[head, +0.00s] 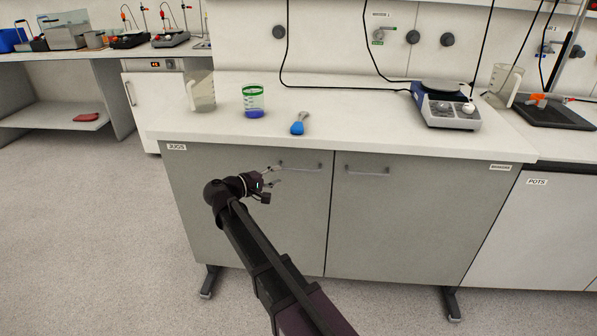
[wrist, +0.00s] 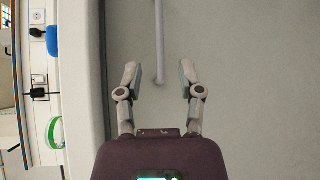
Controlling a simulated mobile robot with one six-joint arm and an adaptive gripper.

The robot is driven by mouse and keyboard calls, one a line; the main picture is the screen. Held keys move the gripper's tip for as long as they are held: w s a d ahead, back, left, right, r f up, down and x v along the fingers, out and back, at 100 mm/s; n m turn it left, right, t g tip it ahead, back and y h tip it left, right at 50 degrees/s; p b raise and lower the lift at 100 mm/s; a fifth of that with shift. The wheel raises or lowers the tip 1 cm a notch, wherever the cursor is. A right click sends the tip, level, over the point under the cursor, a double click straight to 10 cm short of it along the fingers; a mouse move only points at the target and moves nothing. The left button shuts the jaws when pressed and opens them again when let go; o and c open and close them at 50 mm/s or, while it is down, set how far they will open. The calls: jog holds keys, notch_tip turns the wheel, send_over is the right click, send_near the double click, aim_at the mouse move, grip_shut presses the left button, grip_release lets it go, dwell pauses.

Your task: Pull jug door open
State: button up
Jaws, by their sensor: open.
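The jug door (head: 290,215) is the grey left cabinet door under the bench, with a "JUGS" label (head: 177,147) at its upper left. It looks closed, flush with the door beside it. Its bar handle (head: 305,168) runs level near the top; in the wrist view the handle (wrist: 159,35) appears as an upright pale bar. My gripper (head: 275,177) is at the left end of this handle. In the wrist view my gripper (wrist: 160,72) is open, with the bar's end between its two fingers and a gap on both sides. I cannot tell the depth between fingers and bar.
The right door has its own handle (head: 367,172). On the bench (head: 350,118) above stand a clear jug (head: 202,92), a green-rimmed beaker (head: 253,101), a blue-ended item (head: 299,123) and a hotplate (head: 445,108). The floor (head: 110,235) at left is clear.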

aim_at(297, 169)
jog(key=b+x, duration=0.1)
jog(key=x, duration=0.7)
